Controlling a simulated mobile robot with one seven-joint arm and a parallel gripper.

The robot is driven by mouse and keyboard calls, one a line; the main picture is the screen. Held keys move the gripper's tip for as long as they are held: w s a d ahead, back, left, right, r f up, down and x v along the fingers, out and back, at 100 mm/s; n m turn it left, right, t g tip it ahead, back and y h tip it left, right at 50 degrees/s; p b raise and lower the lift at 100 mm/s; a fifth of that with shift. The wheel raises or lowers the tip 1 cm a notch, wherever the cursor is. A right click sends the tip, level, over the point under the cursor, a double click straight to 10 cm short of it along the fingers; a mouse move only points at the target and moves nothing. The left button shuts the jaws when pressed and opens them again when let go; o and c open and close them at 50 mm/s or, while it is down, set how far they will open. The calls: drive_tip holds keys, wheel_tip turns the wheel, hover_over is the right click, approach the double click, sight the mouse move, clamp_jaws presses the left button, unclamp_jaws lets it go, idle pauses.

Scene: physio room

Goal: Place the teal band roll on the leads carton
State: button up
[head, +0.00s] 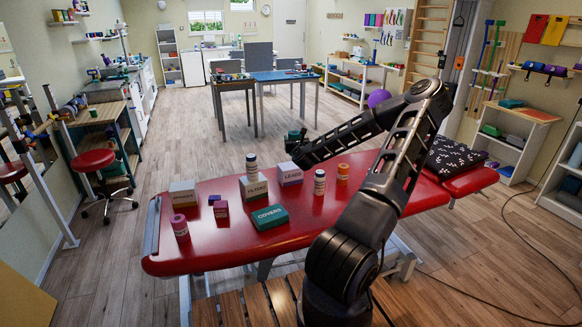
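The leads carton (291,175), a white and purple-grey box lettered LEADS, stands on the red treatment table (225,262) near its far edge. My gripper (297,144) is at the end of my arm, above and just behind the carton in the picture. A small dark teal roll-like thing (292,137) shows at the gripper's tip. It looks like the teal band roll, held clear of the carton. The fingers are dark and too small to make out clearly. No other teal roll shows on the table.
Near the carton stand the filters carton (254,190) with a bottle (252,167) on it, another bottle (319,183) and an orange roll (342,173).

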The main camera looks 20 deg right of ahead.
wheel_tip(320, 180, up, 7)
hover_over(289, 164)
wheel_tip(289, 164, down, 20)
drive_tip(key=shift+d+r, duration=0.1)
drive_tip(key=shift+d, duration=0.05)
idle(0.3)
drive_tip(key=o, duration=1.3)
drive_tip(key=shift+c, duration=0.2)
